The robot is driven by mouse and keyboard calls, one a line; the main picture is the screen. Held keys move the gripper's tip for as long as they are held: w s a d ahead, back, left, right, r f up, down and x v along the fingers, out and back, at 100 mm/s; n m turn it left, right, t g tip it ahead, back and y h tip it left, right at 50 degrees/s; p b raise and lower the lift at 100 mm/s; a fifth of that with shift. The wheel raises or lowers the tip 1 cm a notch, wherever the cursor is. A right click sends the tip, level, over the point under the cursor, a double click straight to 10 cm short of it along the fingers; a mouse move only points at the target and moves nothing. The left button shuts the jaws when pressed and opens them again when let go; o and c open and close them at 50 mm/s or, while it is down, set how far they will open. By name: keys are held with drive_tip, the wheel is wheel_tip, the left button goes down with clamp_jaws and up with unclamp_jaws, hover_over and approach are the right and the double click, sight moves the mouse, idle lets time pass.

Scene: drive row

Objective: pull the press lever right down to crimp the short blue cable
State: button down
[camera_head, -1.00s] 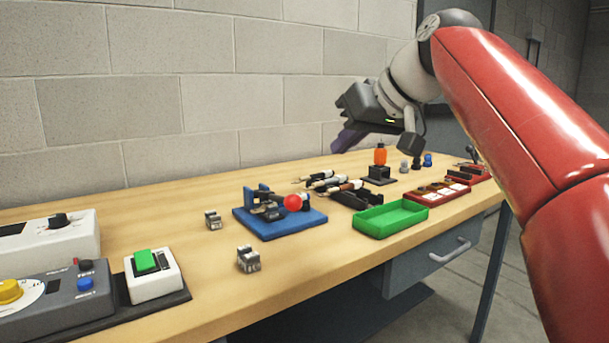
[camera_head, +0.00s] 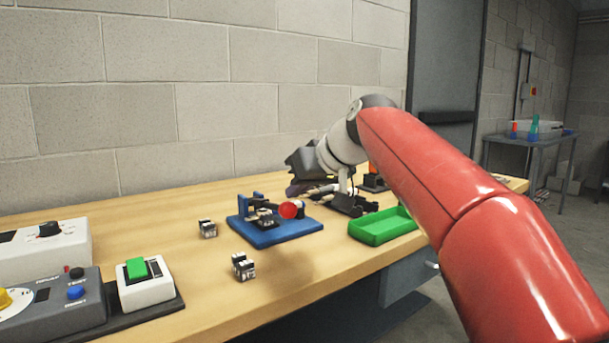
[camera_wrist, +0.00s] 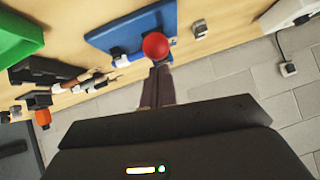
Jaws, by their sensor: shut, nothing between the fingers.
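The press is a dark mechanism on a blue base plate (camera_head: 270,235), with a lever ending in a red ball knob (camera_head: 288,210). The knob sits to the right of the mechanism and appears raised off the plate. My gripper (camera_head: 293,191) is shut and empty, just above and behind the knob in the head view. In the wrist view the red knob (camera_wrist: 155,45) is right past the shut fingertips (camera_wrist: 159,68); I cannot tell whether they touch. The blue plate (camera_wrist: 110,38) lies beyond.
A green tray (camera_head: 385,238) and a dark tool rack (camera_head: 352,207) stand right of the press. Small metal blocks (camera_head: 207,229) (camera_head: 243,267) lie left and in front. A box with a green button (camera_head: 137,268) is at the front left. Bare bench lies between.

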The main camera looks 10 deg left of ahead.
sight(294, 215)
drive_tip(key=shift+f, duration=0.25)
drive_tip(key=b, duration=0.1)
drive_tip(key=f+b, duration=0.1)
drive_tip(key=b, duration=0.1)
drive_tip(key=f+b, duration=0.1)
drive_tip(key=shift+s+d+f+t+y+b, duration=0.15)
drive_tip(key=shift+d+f+t+y+b, duration=0.1)
drive_tip(key=shift+t+y+b, duration=0.15)
drive_tip(key=f+b, duration=0.1)
drive_tip(key=b, duration=0.1)
drive_tip(key=y+b, duration=0.1)
drive_tip(key=b, duration=0.2)
drive_tip(key=shift+s+d+f+t, duration=0.2)
drive_tip(key=shift+s+f+t, duration=0.05)
drive_tip(key=shift+f+t, duration=0.15)
drive_tip(key=shift+r, duration=0.1)
